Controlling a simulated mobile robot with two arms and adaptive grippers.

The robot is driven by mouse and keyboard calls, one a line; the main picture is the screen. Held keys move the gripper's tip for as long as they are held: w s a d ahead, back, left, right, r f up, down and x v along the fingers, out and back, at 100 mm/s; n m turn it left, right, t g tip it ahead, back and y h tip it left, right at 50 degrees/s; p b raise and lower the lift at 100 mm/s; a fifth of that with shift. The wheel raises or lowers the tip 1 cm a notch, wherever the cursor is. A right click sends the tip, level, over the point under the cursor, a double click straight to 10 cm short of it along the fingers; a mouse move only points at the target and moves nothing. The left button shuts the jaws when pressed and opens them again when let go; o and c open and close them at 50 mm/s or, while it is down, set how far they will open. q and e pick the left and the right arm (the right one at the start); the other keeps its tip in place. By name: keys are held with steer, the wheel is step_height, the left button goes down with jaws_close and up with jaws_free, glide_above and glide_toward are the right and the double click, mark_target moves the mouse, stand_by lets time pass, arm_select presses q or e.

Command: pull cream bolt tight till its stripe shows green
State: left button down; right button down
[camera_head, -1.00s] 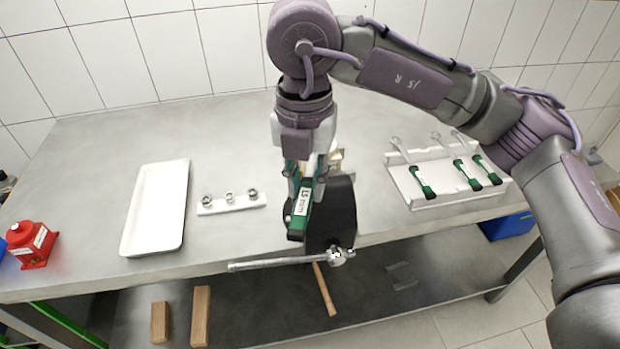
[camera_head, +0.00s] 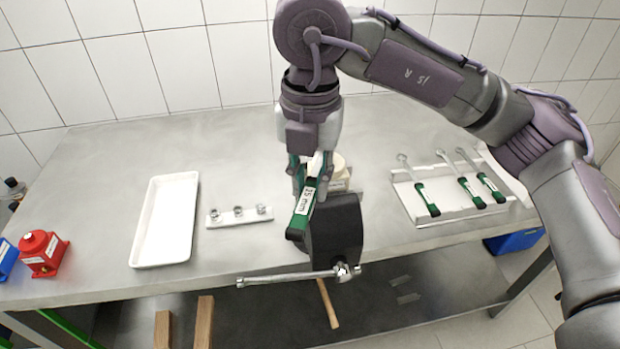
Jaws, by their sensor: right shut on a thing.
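My right gripper (camera_head: 308,178) is shut on the green handle of a wrench labelled 15 mm (camera_head: 305,203). The wrench handle points down toward the front, over the left side of a dark block-shaped vise (camera_head: 338,232) at the table's front edge. A cream-coloured part (camera_head: 341,170) shows just behind and right of the gripper; I cannot tell whether it is the cream bolt. The wrench's head and any bolt stripe are hidden behind the gripper and its arm. My left gripper is not in view.
The vise's silver bar (camera_head: 290,279) sticks out along the front edge. A white tray (camera_head: 167,258) and a strip with nuts (camera_head: 240,222) lie left. A white rack (camera_head: 455,216) with green-handled wrenches stands right. A red device (camera_head: 43,255) sits far left.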

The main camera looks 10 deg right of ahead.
steer(key=w+a+m+p, duration=0.1)
steer(key=w+a+m, duration=0.7)
steer(key=w+m, duration=0.15)
steer(key=s+d+n+p, duration=0.1)
steer(key=s+d+n, duration=0.1)
steer(key=s, duration=0.1)
steer(key=s+d+n+p, duration=0.1)
steer(key=s+d+n, duration=0.1)
steer(key=s+n, duration=0.1)
steer(key=s+d+r+n+p, duration=0.1)
steer(key=s+d+n+p, duration=0.1)
steer(key=d+n, duration=0.1)
steer(key=shift+s+d, duration=0.1)
steer(key=shift+s, duration=0.3)
steer(key=shift+s+d+f+n+b, duration=0.15)
steer(key=shift+f+n+b, duration=0.1)
steer(key=shift+f+b, duration=0.25)
steer(key=shift+s+d+f+n+b, duration=0.1)
steer(key=shift+f+n+b, duration=0.15)
steer(key=shift+f, duration=0.3)
steer(key=shift+w+a+f+b, duration=0.15)
steer(key=shift+a+f+b, duration=0.05)
steer(key=shift+f+b, duration=0.55)
steer(key=shift+d+r, duration=0.1)
steer(key=shift+r, duration=0.05)
